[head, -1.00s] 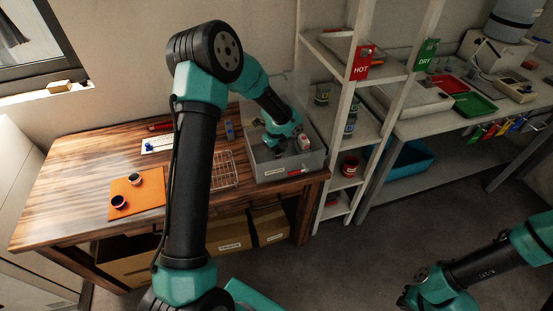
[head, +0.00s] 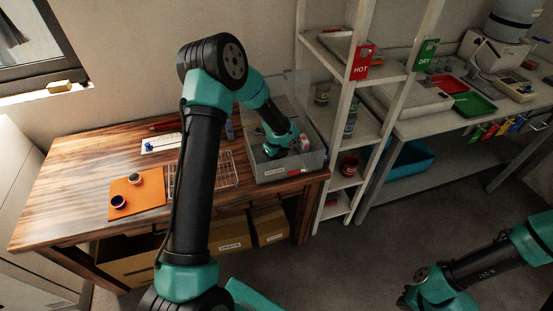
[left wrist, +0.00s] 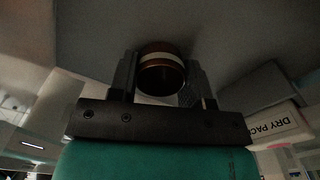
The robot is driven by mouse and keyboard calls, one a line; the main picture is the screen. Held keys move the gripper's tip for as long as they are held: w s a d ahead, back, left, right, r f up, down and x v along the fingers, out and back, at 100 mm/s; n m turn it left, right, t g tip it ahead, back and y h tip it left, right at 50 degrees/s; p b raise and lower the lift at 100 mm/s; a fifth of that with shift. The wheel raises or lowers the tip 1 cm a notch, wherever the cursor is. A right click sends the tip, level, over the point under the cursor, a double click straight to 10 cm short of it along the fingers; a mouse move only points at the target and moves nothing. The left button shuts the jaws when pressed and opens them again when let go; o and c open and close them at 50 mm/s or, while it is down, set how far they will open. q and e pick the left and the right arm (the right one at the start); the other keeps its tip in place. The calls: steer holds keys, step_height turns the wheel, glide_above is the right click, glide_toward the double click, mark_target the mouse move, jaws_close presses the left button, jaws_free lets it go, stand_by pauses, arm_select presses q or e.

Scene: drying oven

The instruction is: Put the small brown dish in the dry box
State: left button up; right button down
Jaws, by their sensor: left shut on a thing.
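The small brown dish (left wrist: 160,78), with a pale band, sits between the fingers of my left gripper (left wrist: 162,66) in the left wrist view. The gripper is shut on it. In the head view my left gripper (head: 274,152) is down inside the grey, clear-walled box (head: 262,172) at the table's right end; the dish is hidden there. The dish appears close to the grey surface, but I cannot tell if it touches. A white pack marked DRY PACK (left wrist: 282,124) lies beside the gripper. My right arm is at the lower right, its gripper out of frame.
Two small dark-topped containers (head: 118,202) stand on an orange mat (head: 150,197) at the table's left. A wire rack (head: 222,172) is left of the box. A shelf with HOT (head: 361,66) and DRY (head: 426,54) signs stands to the right.

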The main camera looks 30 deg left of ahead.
arm_select(q)
steer(key=shift+f, duration=0.15)
steer(key=o, duration=0.9)
step_height(320, 180, up, 12)
stand_by(0.6)
